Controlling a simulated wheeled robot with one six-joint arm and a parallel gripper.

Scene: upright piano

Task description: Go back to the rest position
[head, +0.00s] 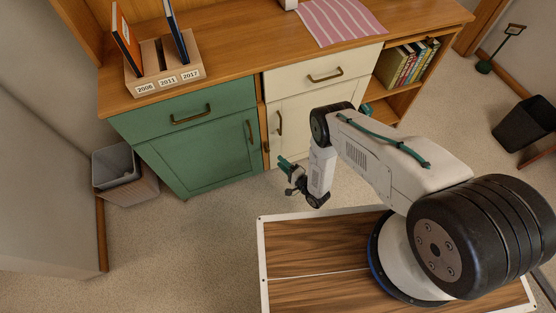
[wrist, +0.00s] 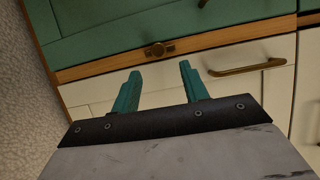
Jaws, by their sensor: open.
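My gripper (head: 284,163) hangs in front of the cabinet in the head view, at the end of my bent arm. It appears apart from the cabinet front. In the wrist view the two teal fingers of my gripper (wrist: 158,68) stand apart with nothing between them. Behind them are the green front (wrist: 110,25) and the cream front (wrist: 245,85) with a bronze handle (wrist: 246,68). In the head view the green drawer (head: 185,121) and cream drawer (head: 310,82) look shut.
A wooden holder (head: 160,75) with two binders stands on the cabinet top (head: 240,62), beside a striped pink cloth (head: 338,20). Books (head: 412,60) fill an open shelf at right. A grey bin (head: 115,163) stands left of the cabinet. Carpet (head: 190,240) is clear at left.

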